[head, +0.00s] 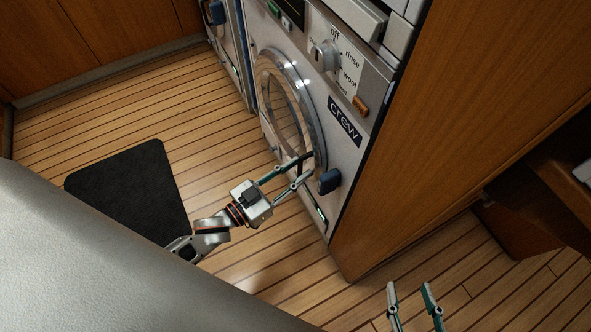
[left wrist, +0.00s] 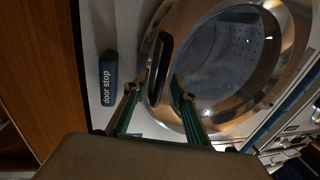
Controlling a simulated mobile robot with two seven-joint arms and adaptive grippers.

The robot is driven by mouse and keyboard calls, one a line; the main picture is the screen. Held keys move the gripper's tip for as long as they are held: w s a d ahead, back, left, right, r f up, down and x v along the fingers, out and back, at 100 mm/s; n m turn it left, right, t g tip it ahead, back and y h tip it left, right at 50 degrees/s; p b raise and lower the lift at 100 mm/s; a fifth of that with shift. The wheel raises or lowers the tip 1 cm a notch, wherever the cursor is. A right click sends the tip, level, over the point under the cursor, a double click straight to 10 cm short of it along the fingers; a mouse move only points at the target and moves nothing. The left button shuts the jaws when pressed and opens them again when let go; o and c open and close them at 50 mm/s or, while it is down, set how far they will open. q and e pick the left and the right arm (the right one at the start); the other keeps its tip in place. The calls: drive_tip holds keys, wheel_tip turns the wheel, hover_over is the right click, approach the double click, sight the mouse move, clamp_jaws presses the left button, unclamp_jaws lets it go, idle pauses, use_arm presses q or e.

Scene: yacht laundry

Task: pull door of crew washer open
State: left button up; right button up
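The crew washer (head: 352,160) stands at upper middle in the head view, its label reading "crew". Its round door (head: 318,125) has a chrome ring and glass, and lies at or near the front; I cannot tell whether it is slightly ajar. A dark bar handle (left wrist: 158,68) sits on the ring. My left gripper (head: 295,172) is at the door's lower edge. In the left wrist view its fingers (left wrist: 160,78) are apart, one to each side of the handle; contact is unclear. My right gripper (head: 411,288) is open and empty, low over the floor.
A blue door stop (head: 329,181) sits on the washer front, right of my left gripper; it also shows in the left wrist view (left wrist: 108,78). A wooden panel (head: 400,160) borders the washer. A black mat (head: 130,185) lies on the planked floor left of my left arm.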

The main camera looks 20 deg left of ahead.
use_arm(q)
clamp_jaws()
drive_tip(key=shift+a, duration=0.1)
